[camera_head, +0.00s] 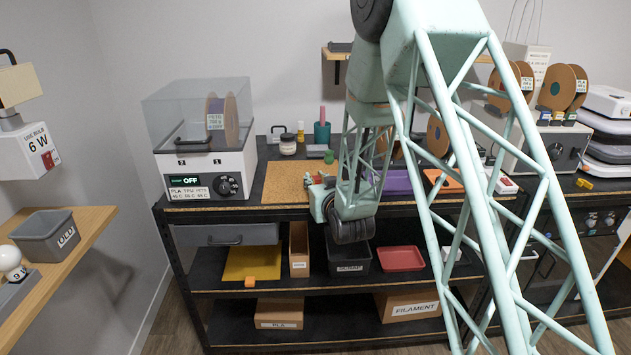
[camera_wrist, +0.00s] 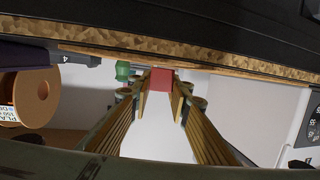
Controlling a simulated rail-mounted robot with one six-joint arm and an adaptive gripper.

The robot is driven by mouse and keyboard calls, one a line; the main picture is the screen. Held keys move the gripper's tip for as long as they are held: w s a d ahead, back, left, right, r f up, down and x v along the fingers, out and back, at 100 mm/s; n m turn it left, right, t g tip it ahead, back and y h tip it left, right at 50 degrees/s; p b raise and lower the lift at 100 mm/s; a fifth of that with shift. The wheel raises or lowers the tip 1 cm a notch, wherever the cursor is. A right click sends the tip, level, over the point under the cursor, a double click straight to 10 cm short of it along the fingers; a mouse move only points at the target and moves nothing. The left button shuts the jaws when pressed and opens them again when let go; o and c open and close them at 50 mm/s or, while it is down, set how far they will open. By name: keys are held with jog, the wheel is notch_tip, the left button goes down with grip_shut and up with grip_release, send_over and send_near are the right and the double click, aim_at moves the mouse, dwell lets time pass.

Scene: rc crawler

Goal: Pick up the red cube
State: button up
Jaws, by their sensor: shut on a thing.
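The red cube (camera_wrist: 161,79) shows in the wrist view between the tips of my gripper (camera_wrist: 161,85). The two long ribbed fingers close on it from both sides. The edge of the cork mat lies just beyond it in that view. In the head view, my gripper (camera_head: 318,182) is at the right part of the cork mat (camera_head: 282,183) on the workbench, partly covered by my arm. Small red and green bits show there, too small to tell which is the cube.
A filament dryer (camera_head: 205,165) with a clear lid stands left of the mat. A purple mat (camera_head: 397,183) and an orange mat (camera_head: 444,181) lie to the right. A teal cup (camera_head: 322,132) stands behind. The lower shelf holds a scrap bin (camera_head: 349,262) and a red tray (camera_head: 401,258).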

aim_at(316, 178)
jog(key=shift+r+p, duration=0.5)
jog(key=shift+r, duration=1.1)
jog(key=f+p+v, duration=0.1)
jog(key=v, duration=1.5)
jog(key=shift+s+f, duration=0.2)
jog(key=shift+f, duration=0.2)
jog(key=shift+s, duration=0.15)
